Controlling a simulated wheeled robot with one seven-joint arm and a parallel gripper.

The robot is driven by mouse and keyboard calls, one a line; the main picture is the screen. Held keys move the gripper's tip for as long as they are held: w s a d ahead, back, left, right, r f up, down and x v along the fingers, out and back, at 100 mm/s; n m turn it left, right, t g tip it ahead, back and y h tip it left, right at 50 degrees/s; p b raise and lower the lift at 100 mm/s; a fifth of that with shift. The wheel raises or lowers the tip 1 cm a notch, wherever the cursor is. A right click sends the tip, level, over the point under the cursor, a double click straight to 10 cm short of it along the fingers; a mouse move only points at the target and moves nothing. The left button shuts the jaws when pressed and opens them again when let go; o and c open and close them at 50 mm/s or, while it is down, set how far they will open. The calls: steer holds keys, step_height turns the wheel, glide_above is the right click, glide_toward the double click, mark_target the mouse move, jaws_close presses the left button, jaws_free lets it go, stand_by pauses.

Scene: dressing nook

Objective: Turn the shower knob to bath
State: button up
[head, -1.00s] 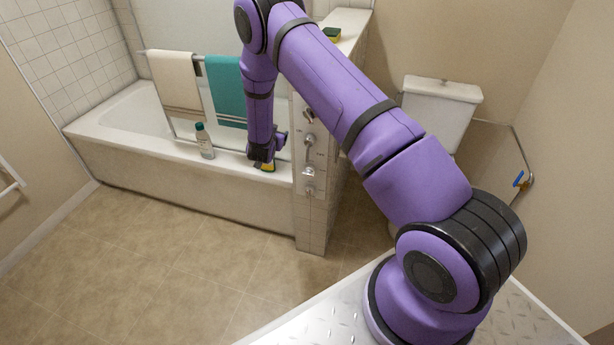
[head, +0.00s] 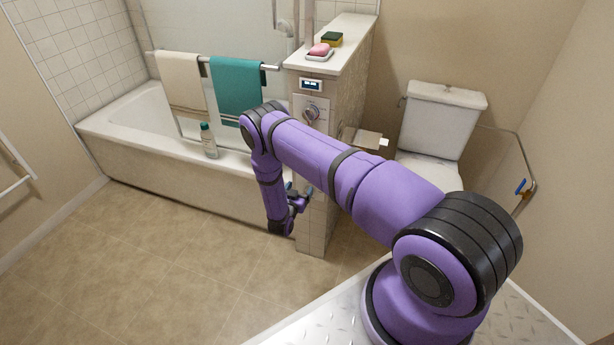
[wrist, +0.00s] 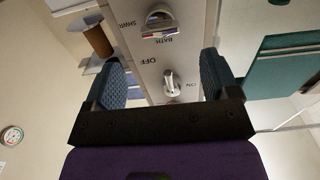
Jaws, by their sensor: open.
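In the wrist view a pale panel (wrist: 204,28) carries a metal knob (wrist: 160,24) near the top, with lettering reading BATH and SHWR beside it. A second, smaller metal lever (wrist: 171,84) is nearer, with OFF printed close by. The lettering looks turned over. My gripper (wrist: 162,66) is open and empty, its two blue-grey fingers on either side of the panel in that view, touching neither knob as far as I can see. In the head view my gripper (head: 299,191) is low at the panel's front, and my arm hides the panel's lower controls.
A teal towel (head: 238,88) hangs nearby. The toilet (head: 440,120) is right; floor is clear.

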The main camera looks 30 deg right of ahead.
steer(key=x, duration=0.9)
steer(key=c, duration=0.9)
